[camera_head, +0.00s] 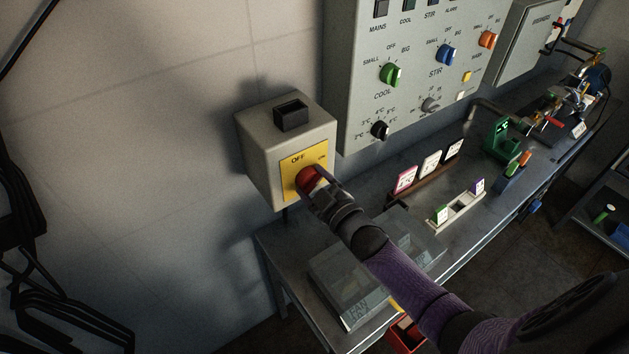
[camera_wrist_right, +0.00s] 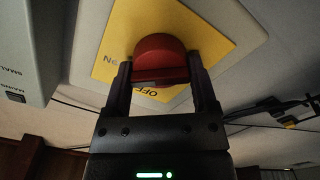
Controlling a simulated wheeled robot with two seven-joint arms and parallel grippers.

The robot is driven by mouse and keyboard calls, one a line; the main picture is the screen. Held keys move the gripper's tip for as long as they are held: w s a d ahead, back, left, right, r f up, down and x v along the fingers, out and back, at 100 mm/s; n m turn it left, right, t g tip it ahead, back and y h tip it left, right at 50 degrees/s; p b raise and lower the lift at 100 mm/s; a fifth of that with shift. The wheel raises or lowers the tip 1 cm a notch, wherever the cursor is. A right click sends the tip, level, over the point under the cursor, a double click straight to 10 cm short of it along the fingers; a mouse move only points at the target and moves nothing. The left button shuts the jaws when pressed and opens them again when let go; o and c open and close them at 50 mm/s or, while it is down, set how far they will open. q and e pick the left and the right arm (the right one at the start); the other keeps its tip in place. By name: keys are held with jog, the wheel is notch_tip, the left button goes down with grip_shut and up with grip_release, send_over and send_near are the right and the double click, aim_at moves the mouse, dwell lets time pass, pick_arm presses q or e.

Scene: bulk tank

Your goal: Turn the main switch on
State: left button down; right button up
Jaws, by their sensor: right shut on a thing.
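The main switch is a pale grey wall box (camera_head: 262,140) with a yellow plate (camera_head: 290,166) lettered OFF at the top and ON at the upper right. Its red knob (camera_head: 306,180) sits on the plate, partly hidden by my right gripper (camera_head: 318,183). In the right wrist view the red knob (camera_wrist_right: 162,58) is between the two fingers of my right gripper (camera_wrist_right: 163,84), which are shut on it. The yellow plate (camera_wrist_right: 212,50) lies behind the knob there. Which way the knob points is hard to tell. My left gripper is not in view.
A grey control panel (camera_head: 352,70) with coloured knobs hangs right of the switch box. Black cables or hoses (camera_head: 60,290) hang at the left.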

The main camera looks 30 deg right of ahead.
jog(key=m, duration=0.5)
jog(key=shift+p, duration=0.35)
jog(key=shift+m, duration=0.9)
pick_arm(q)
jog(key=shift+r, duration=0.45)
pick_arm(e)
jog(key=shift+m, duration=0.6)
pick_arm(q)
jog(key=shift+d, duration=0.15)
pick_arm(e)
jog(key=o, duration=0.9)
jog(key=shift+c, duration=0.2)
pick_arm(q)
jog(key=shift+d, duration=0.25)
pick_arm(e)
jog(key=o, duration=0.3)
